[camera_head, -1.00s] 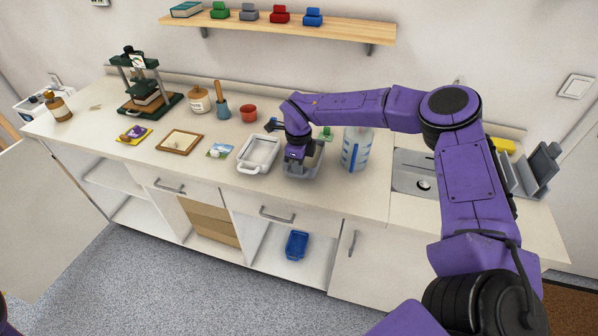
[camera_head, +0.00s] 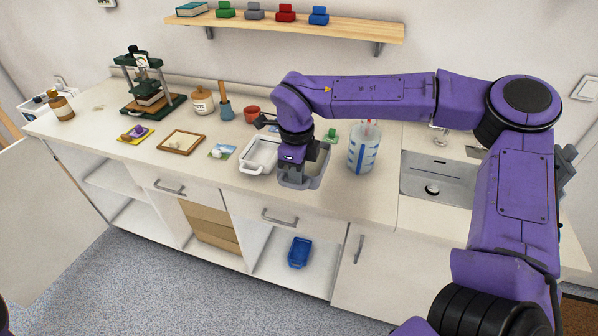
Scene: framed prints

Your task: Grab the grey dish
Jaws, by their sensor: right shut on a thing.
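The grey dish (camera_head: 318,178) is on or just above the counter, right of the white dish. My right gripper (camera_head: 291,178) comes down from above onto its left front part. The gripper is shut on the dish's edge; the fingertips are partly hidden against the grey. I cannot tell whether the dish is clear of the counter. My left gripper is not in view.
A white dish (camera_head: 259,154) sits close on the left of the grey dish. A clear blue-marked jug (camera_head: 363,150) stands to the right, with a sink (camera_head: 436,180) beyond. A small green item (camera_head: 331,135) is behind. The counter's front edge (camera_head: 345,208) is near.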

